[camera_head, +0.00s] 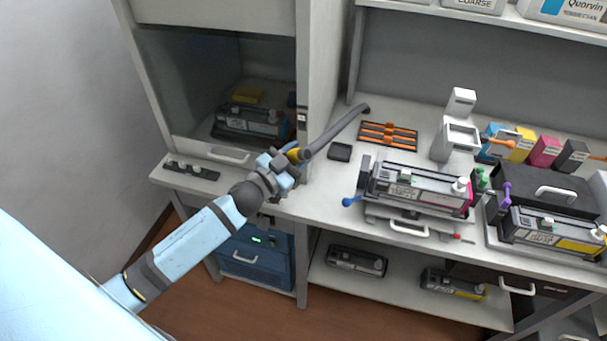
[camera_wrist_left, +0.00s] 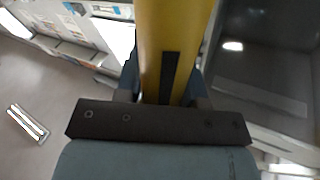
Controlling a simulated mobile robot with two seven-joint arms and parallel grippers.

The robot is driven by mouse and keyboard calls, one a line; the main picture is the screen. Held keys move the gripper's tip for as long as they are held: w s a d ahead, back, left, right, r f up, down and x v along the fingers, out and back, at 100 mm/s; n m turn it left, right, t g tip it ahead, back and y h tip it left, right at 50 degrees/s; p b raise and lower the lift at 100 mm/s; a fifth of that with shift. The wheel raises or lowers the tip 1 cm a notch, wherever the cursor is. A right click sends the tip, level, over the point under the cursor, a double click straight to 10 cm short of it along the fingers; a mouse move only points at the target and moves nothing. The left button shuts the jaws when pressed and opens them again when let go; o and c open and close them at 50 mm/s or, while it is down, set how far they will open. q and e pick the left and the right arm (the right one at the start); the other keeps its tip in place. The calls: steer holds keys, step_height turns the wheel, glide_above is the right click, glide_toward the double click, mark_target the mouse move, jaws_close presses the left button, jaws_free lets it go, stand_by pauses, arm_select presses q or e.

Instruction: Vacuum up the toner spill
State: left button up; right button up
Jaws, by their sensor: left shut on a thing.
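My left gripper (camera_head: 288,162) is shut on the yellow handle of a dark vacuum wand (camera_head: 338,130). The wand slants up and right over the bench front, its far end near the orange-striped tray. In the left wrist view the yellow handle (camera_wrist_left: 172,45) runs up between the fingers of my left gripper (camera_wrist_left: 160,95). A blue unit (camera_head: 255,252) with a green light and a handle sits below the hood; I cannot tell whether it is the vacuum's body. I cannot make out a toner spill. My right gripper is not in view.
A cartridge on a stand (camera_head: 415,188), a white device (camera_head: 455,138), coloured boxes (camera_head: 545,150) and a black case (camera_head: 545,190) crowd the bench. More cartridges (camera_head: 357,262) lie on the lower shelf.

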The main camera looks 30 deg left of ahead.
arm_select(q)
steer(key=shift+m+h, duration=0.4)
steer(key=shift+h, duration=0.2)
steer(key=w+a, duration=0.1)
steer(key=w+a+f+b, duration=0.1)
steer(key=w+a, duration=0.1)
steer(key=shift+f+b, duration=0.55)
steer(key=shift+b, duration=0.05)
step_height(320, 180, down, 5)
steer(key=b, duration=0.5)
steer(key=shift+r, duration=0.2)
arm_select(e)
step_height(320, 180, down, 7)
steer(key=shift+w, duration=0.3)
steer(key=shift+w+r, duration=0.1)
arm_select(q)
steer(key=shift+f, duration=0.1)
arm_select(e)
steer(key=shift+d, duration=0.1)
